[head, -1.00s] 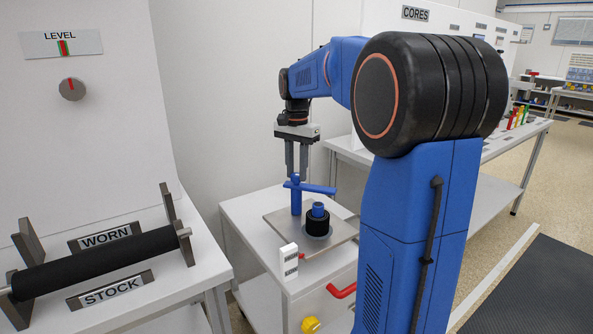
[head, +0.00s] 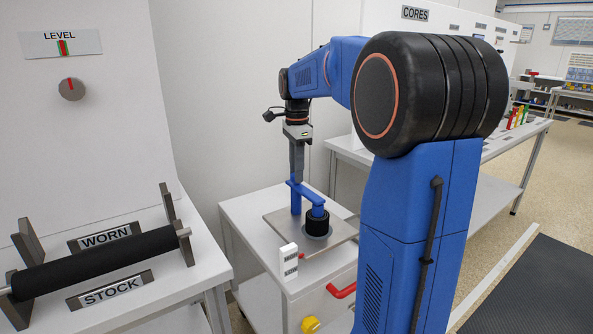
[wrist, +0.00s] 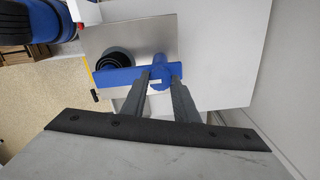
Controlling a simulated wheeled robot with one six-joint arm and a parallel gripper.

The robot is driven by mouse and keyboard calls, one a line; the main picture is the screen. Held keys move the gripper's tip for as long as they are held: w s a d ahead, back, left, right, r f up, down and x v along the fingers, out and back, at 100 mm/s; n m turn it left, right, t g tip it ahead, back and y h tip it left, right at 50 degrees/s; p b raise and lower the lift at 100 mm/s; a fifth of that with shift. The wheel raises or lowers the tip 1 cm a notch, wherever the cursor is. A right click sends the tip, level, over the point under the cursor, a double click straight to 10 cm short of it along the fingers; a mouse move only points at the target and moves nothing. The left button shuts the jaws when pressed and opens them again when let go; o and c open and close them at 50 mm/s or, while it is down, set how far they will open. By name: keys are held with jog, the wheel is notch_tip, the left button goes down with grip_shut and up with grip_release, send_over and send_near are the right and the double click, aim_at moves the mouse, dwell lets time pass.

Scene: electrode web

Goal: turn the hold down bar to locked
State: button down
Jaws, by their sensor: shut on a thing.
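The blue hold down bar (head: 306,192) sits on top of a blue post (head: 295,199) on a grey metal plate. In the head view its free end lies over the blue top of the black roll (head: 317,222). In the wrist view the bar (wrist: 120,76) reaches left from the post to the near side of the black roll (wrist: 116,60). My gripper (head: 296,180) points down at the post end of the bar. In the wrist view its fingers (wrist: 161,76) are on both sides of the blue post head, shut on the bar there.
A red handle (head: 341,291) and a yellow knob (head: 310,324) are on the cabinet front. The grey plate (head: 280,219) is otherwise clear. A wall stands close behind the cabinet.

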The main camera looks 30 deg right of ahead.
dwell(0.4)
jog(key=c, duration=1.4)
grip_release()
jog(key=shift+r, duration=0.1)
notch_tip(320, 180, up, 17)
jog(key=shift+r, duration=0.1)
